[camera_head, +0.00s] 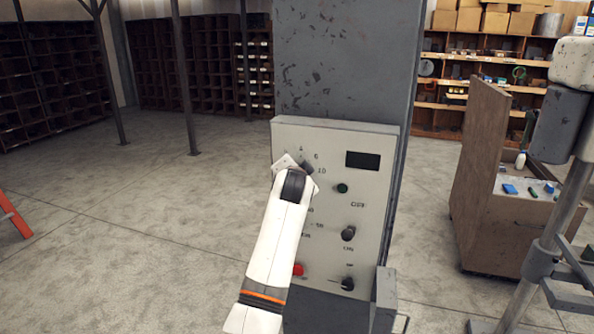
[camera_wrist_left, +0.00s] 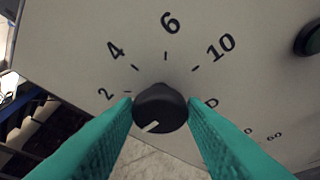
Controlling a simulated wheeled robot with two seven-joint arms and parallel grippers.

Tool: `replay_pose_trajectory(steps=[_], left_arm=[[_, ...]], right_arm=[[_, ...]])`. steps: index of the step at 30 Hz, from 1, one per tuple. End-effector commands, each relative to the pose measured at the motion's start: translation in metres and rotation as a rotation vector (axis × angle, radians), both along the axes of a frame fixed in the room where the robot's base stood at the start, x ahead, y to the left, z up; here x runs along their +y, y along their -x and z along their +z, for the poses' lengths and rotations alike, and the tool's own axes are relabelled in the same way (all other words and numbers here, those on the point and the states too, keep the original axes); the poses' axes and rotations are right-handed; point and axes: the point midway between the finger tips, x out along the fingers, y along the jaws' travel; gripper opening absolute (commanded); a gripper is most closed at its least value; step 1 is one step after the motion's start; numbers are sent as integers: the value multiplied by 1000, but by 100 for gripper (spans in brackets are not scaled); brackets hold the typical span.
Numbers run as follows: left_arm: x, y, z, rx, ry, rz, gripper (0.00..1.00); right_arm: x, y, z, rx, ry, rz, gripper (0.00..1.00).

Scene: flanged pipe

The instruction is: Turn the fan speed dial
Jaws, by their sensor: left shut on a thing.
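A round black dial (camera_wrist_left: 160,108) with a white pointer line sits on a pale control panel (camera_head: 376,220). Its scale shows 2, 4, 6 and 10, and the pointer aims to the lower left in the wrist view. The dial is partly visible in the head view (camera_head: 307,167), beside the 6 and 10 marks. My left gripper (camera_wrist_left: 161,112) has its two teal fingers on either side of the dial, shut on it. In the head view my left wrist hides much of the dial. My right gripper is not in view.
The panel also carries a dark display (camera_head: 362,160), a green button (camera_head: 342,188), a red button (camera_head: 298,269) and two lower black knobs (camera_head: 348,233) (camera_head: 347,284). It is mounted on a grey column (camera_head: 345,60). A wooden cart (camera_head: 490,180) stands to the right.

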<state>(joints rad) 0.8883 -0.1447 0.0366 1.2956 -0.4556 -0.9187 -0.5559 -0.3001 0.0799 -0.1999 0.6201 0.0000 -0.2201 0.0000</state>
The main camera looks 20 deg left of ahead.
Motion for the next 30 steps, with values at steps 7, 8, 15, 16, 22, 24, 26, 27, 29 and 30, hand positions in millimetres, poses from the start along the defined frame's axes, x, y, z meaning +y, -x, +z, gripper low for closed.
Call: replay_pose_trajectory(steps=[7, 8, 15, 16, 22, 24, 26, 27, 29, 30], left_arm=[[0, 0, -2, 4, 13, 0, 15], [0, 0, -2, 4, 13, 0, 15], [0, 0, -2, 4, 12, 0, 49], [0, 0, -2, 4, 12, 0, 54], [0, 0, -1, 2, 10, 0, 60], [0, 0, -1, 1, 9, 0, 60], [0, 1, -1, 1, 9, 0, 60], [-1, 2, 0, 0, 9, 0, 60], [-1, 5, 0, -1, 9, 0, 60], [-2, 9, 0, 0, 9, 0, 60]], right_arm=[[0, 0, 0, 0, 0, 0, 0], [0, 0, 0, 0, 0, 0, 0], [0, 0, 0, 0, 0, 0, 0], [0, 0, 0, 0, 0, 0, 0], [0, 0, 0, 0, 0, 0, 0], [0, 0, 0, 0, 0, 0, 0], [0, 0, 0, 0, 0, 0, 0], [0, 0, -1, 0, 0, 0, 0], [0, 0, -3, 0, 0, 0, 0], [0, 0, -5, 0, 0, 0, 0]])
